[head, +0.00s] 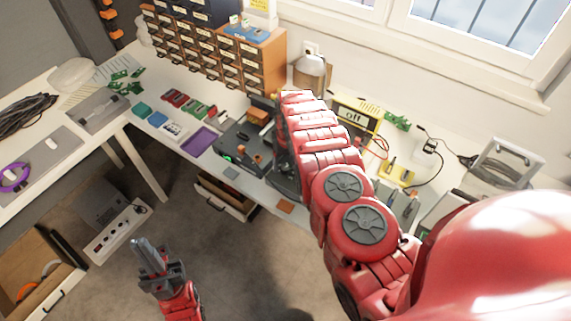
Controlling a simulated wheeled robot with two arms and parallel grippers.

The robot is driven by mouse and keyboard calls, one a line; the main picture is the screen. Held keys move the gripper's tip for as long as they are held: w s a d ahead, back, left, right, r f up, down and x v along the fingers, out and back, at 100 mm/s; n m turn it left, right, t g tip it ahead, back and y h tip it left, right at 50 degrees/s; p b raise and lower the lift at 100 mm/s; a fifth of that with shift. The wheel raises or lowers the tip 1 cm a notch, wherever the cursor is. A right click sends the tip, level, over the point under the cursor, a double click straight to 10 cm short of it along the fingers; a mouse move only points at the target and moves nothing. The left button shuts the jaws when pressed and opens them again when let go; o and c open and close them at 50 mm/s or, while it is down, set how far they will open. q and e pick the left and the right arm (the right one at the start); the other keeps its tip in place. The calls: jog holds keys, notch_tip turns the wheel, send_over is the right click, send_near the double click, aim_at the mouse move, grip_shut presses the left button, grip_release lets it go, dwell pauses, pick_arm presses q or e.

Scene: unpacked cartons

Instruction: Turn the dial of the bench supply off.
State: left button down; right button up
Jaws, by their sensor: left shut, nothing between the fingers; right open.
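A yellow-edged dark box (375,112) with a white panel reading "off" stands at the back of the bench, just right of my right forearm. It looks like the bench supply; red and dark leads lie by its right side. I cannot make out its dial, and my forearm covers the area to its left and front. My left gripper (142,246) is shut and empty, low at the lower left over the floor, well away from the bench.
A drawer cabinet (265,65) stands at the back left of the bench. A soldering-type station (238,150), a purple tray (199,141) and small coloured parts lie along the bench. A yellow tray (396,172) lies right of my forearm. A power strip (115,232) lies below the left table.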

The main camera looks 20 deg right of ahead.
jog(key=shift+f, duration=0.3)
grip_shut()
dwell(0.3)
